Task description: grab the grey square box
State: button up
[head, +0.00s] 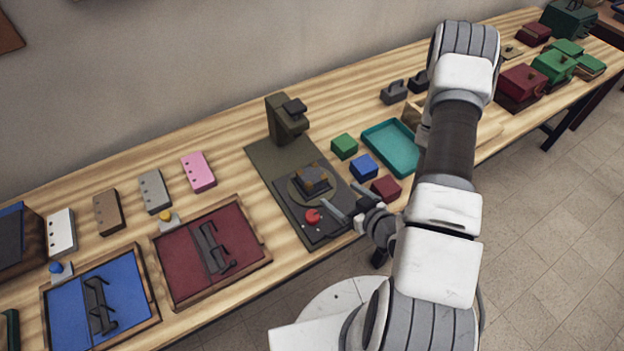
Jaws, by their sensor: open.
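A grey box (155,191) with small dark dots on its face lies on the wooden table at the left, between a brown box and a pink one. A small dark grey, squarish block with brown patches (312,179) sits on a round plate of the dark stand. I cannot tell for sure which of the two is the grey square box. My gripper (338,194) is open and empty, its two fingers apart and pointing toward the round plate. It is close to the patched block at its lower right, and far to the right of the dotted grey box.
The dark stand (265,158) has an upright post and a red button (313,216) near my gripper. Green (344,146), blue (364,166) and dark red (386,188) blocks and a teal tray (372,130) stand to the right. Framed red (180,262) and blue (65,315) panels lie left.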

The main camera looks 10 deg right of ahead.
jog(key=b, duration=0.8)
send_near(313, 176)
jog(key=shift+w, duration=0.55)
jog(key=x, duration=0.1)
jog(key=b+x, duration=0.1)
jog(key=x, duration=0.1)
jog(key=shift+s+f, duration=0.1)
jog(key=shift+f, duration=0.15)
jog(key=b, duration=0.2)
jog(key=w+b, duration=0.1)
jog(key=b, duration=0.2)
jog(key=shift+a+f+b, duration=0.15)
jog(key=shift+a+b, duration=0.05)
jog(key=shift+b, duration=0.1)
jog(key=shift+w+b, duration=0.15)
jog(key=shift+b, duration=0.35)
jog(key=b, duration=0.2)
jog(key=shift+w+a+f+b, duration=0.1)
jog(key=shift+f+b, duration=0.05)
jog(key=shift+b, duration=0.25)
jog(key=shift+b, duration=0.85)
jog(key=shift+x, duration=2.6)
jog(key=shift+f, duration=0.15)
jog(key=c, duration=1.2)
jog(key=shift+c, duration=0.2)
